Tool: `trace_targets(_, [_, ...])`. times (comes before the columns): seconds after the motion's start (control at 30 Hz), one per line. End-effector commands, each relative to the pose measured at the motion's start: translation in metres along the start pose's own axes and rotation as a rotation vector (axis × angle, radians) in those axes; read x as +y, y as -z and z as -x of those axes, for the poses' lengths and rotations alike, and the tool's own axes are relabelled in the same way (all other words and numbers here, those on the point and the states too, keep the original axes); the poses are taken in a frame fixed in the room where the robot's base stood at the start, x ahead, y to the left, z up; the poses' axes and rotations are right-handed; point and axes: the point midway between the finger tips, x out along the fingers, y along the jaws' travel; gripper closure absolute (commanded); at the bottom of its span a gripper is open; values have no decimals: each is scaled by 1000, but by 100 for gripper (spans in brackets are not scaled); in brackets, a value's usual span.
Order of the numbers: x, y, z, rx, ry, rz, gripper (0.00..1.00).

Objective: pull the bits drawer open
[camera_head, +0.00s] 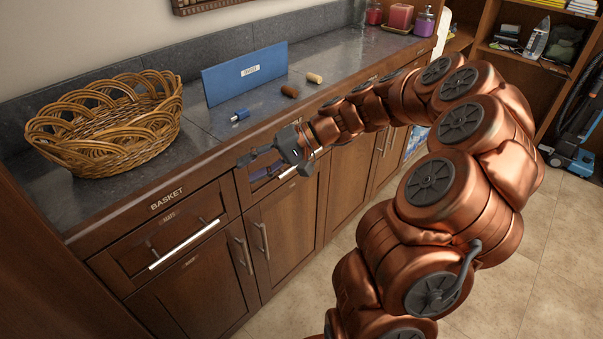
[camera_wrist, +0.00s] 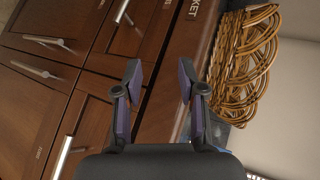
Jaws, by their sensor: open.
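A wooden drawer front (camera_head: 243,190) sits under the counter edge, to the right of the drawer below the BASKET label. I cannot read a bits label on it. Its silver bar handle (camera_head: 287,173) shows partly behind my gripper, and also at the lower left of the wrist view (camera_wrist: 64,156). The drawer looks shut, though my gripper hides much of it. My gripper (camera_head: 257,163) is open and empty in front of this drawer. In the wrist view its fingertips (camera_wrist: 160,74) are apart with nothing between them, and the handle lies to their lower left.
The left drawer has a silver handle (camera_head: 186,244). Door handles (camera_head: 262,240) stick out below. On the counter are a wicker basket (camera_head: 112,124), a blue board (camera_head: 244,74), a blue cylinder (camera_head: 240,115) and two brown pieces. Tiled floor (camera_head: 545,255) is clear at the right.

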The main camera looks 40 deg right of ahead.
Motion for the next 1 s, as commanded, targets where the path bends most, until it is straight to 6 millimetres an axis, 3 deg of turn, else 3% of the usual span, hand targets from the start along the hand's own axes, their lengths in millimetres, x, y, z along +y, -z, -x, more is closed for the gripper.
trace_targets(0.03, [27, 21, 8, 57, 49, -32, 60])
trace_targets(0.2, [94, 78, 54, 249, 182, -114, 60])
trace_targets(0.4, [167, 112, 106, 437, 272, -186, 60])
trace_targets(0.5, [187, 119, 120, 488, 293, -205, 60])
trace_targets(0.67, [199, 124, 126, 519, 305, -218, 60])
trace_targets(1.0, [187, 147, 89, 517, 305, -216, 60])
